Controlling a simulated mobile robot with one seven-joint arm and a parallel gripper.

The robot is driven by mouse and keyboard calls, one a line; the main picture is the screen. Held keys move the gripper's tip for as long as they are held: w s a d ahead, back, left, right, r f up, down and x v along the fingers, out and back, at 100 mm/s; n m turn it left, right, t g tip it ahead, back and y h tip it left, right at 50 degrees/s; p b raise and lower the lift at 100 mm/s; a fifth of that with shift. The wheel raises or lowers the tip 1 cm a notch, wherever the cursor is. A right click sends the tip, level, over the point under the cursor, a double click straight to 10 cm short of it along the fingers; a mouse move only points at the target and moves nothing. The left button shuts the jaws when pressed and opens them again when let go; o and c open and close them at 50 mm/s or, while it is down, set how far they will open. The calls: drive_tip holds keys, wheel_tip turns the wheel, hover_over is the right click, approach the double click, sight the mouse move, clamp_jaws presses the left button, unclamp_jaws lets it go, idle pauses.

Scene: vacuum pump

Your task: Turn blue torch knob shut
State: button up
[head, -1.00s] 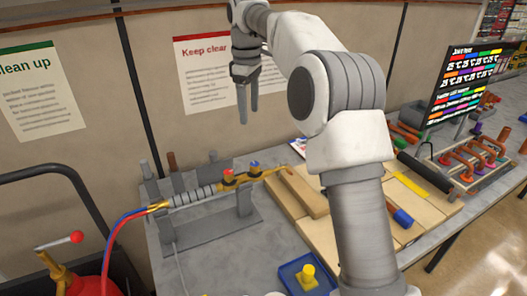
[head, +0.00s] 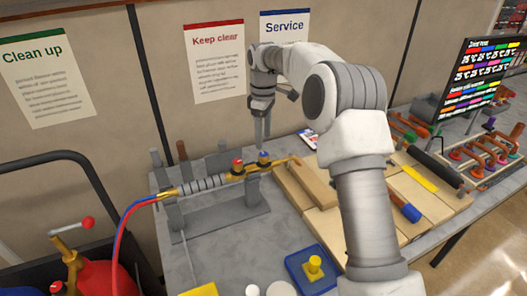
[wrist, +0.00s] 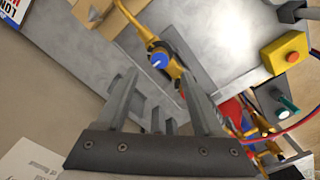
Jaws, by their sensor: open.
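The torch (head: 203,184) rests on a grey stand on the bench, with red and blue hoses running off its left end. Its blue knob (head: 263,156) sits on the brass part at the right, beside the red knob (head: 237,164). My gripper (head: 262,143) is open, pointing down just above the blue knob. In the wrist view the blue knob (wrist: 159,60) shows slightly beyond my open fingertips (wrist: 158,84), roughly centred between them. The fingers do not appear to touch it. Part of the torch is hidden behind the right finger in the wrist view.
Wooden boards (head: 322,219) lie right of the torch. A blue tray (head: 296,262) with a yellow piece stands in front. Several dark upright tool handles rise behind the torch stand. The wall (head: 155,60) with posters is close behind.

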sight(263, 154)
wheel_tip(263, 154, down, 6)
drive_tip(key=shift+f, duration=0.1)
drive_tip(key=shift+c, duration=0.3)
clamp_jaws()
